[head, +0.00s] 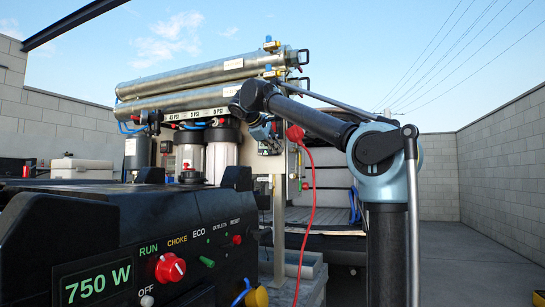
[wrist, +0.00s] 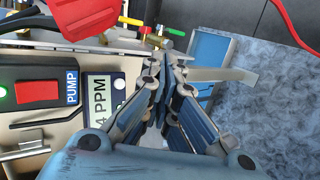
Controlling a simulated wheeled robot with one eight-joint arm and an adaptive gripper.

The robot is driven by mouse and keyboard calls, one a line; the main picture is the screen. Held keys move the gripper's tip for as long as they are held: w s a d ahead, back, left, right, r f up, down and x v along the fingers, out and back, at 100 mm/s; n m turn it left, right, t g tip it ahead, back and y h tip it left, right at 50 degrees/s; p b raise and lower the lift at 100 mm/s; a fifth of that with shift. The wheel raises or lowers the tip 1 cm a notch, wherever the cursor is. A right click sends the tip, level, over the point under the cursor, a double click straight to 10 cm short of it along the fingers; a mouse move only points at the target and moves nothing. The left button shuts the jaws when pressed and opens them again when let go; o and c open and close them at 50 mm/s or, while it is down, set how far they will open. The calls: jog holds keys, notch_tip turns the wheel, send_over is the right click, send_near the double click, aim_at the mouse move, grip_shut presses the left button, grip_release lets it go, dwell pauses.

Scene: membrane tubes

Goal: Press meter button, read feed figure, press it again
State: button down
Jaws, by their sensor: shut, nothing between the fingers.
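The meter (wrist: 98,88) is on the panel in the wrist view, left of my gripper. Its display is turned sideways and lit, and shows "4 PPM"; any digits before the 4 are hidden behind my gripper's blue housing. In the head view my gripper (head: 264,133) is small, in front of the panel below the steel tubes, and the meter is too small to read there.
A red PUMP switch (wrist: 38,92) with a green light sits beside the meter. A red plug (head: 295,133) hangs with a red cable. Two membrane tubes (head: 200,82) lie above the filter housings (head: 222,155). A black generator (head: 110,235) reading 750 W stands at front left.

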jog(key=w, duration=0.7)
jog(key=shift+w+a, duration=0.1)
jog(key=shift+w, duration=0.5)
dwell(2.3)
jog(key=shift+s, duration=0.8)
jog(key=shift+s, duration=0.1)
jog(key=s, duration=0.4)
jog(key=shift+s, duration=0.4)
dwell(0.8)
